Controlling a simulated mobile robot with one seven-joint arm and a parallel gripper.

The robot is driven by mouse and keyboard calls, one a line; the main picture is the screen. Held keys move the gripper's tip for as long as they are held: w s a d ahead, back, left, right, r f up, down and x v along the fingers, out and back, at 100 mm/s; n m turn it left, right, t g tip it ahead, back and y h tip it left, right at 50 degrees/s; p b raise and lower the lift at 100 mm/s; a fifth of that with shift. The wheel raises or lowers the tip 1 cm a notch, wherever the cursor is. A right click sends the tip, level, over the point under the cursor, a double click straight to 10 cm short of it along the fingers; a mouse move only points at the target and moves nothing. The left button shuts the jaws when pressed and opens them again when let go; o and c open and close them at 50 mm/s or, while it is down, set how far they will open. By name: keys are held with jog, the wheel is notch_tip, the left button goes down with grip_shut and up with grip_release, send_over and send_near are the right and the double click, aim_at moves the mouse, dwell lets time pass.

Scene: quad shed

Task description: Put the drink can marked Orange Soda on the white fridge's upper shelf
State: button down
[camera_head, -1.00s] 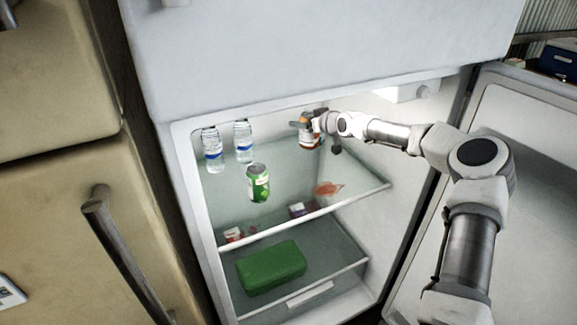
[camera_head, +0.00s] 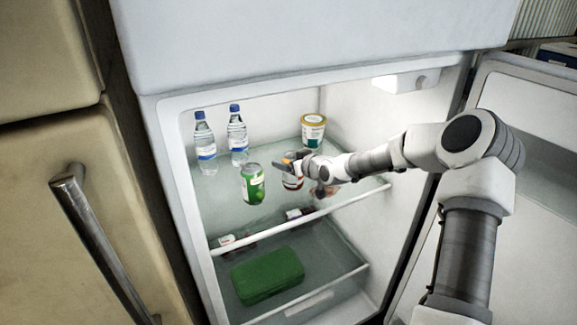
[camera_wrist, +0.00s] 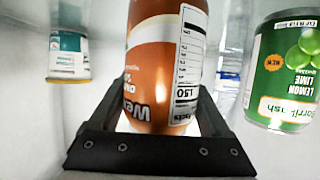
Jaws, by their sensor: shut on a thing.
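The white fridge (camera_head: 300,30) stands open, its upper glass shelf (camera_head: 222,205) in view. My gripper (camera_head: 293,165) is inside it, shut on an orange-brown can (camera_head: 290,183) at the shelf's middle. In the wrist view the can (camera_wrist: 155,65) stands between my gripper's two dark fingers (camera_wrist: 160,110), with a white nutrition panel on its right side. Its printed name is only partly visible, so I cannot read "Orange Soda". I cannot tell whether its base touches the shelf.
A green Lemon Lime can (camera_head: 253,185) stands left of my gripper. Two water bottles (camera_head: 205,145) (camera_head: 237,138) stand at the back left, and a yellow-lidded tub (camera_head: 313,130) behind. A green box (camera_head: 267,275) is on the lower shelf. The open door (camera_head: 540,130) is right.

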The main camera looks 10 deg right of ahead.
grip_release()
jog(key=shift+f, duration=0.2)
jog(key=shift+r, duration=0.1)
jog(key=shift+s+d+r, duration=0.15)
jog(key=p+v, duration=0.4)
jog(key=v, duration=0.7)
jog(key=shift+s, duration=0.3)
jog(key=shift+d, duration=0.1)
